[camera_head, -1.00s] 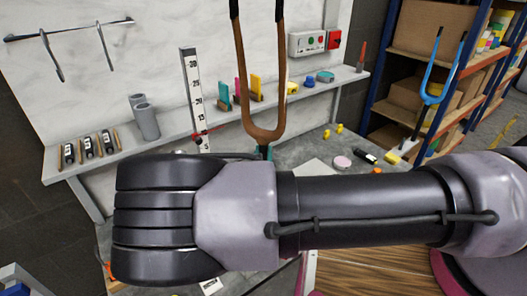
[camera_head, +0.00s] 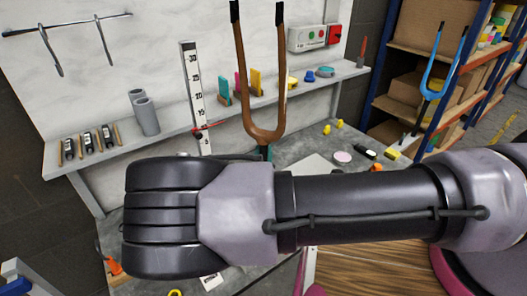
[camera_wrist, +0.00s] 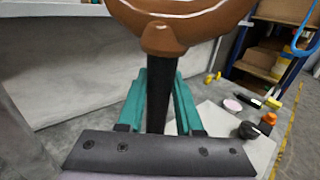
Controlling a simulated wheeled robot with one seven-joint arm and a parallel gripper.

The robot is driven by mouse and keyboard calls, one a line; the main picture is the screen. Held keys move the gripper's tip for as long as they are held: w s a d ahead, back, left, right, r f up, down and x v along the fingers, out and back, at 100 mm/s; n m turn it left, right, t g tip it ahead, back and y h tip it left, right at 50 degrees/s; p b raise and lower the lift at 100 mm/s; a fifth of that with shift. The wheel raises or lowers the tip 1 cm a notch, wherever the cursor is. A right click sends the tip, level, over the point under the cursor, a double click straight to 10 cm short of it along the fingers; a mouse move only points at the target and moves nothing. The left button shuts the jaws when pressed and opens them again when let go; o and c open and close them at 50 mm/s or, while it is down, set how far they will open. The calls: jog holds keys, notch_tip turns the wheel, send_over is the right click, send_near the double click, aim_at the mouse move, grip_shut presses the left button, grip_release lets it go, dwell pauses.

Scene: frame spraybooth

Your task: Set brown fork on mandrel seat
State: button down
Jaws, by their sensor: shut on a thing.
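The brown fork (camera_head: 264,134) is a U shape with two upright legs and black tips. It stands nearly upright above my forearm in the head view. In the wrist view its brown crown (camera_wrist: 165,38) is at the top, with a black stem (camera_wrist: 158,100) below it. My gripper (camera_wrist: 161,82) has teal fingers shut on both sides of this stem. In the head view my arm hides most of the gripper; only a bit of teal shows under the crown. I cannot pick out the mandrel seat in either view.
A grey bench (camera_head: 310,148) lies behind my arm, with a white sheet, a pink disc (camera_head: 342,157) and small yellow pieces. A ruler post (camera_head: 194,95) stands left of the fork. A narrow wall shelf (camera_head: 100,158) holds small items. A blue fork (camera_head: 429,80) stands upright at right.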

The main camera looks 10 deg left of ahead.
jog(key=shift+f, duration=1)
jog(key=c, duration=0.5)
grip_release()
jog(key=shift+f, duration=0.15)
jog(key=shift+s, duration=0.1)
jog(key=s+d, duration=0.2)
jog(key=s, duration=0.8)
jog(key=shift+s, duration=0.2)
jog(key=shift+s, duration=0.1)
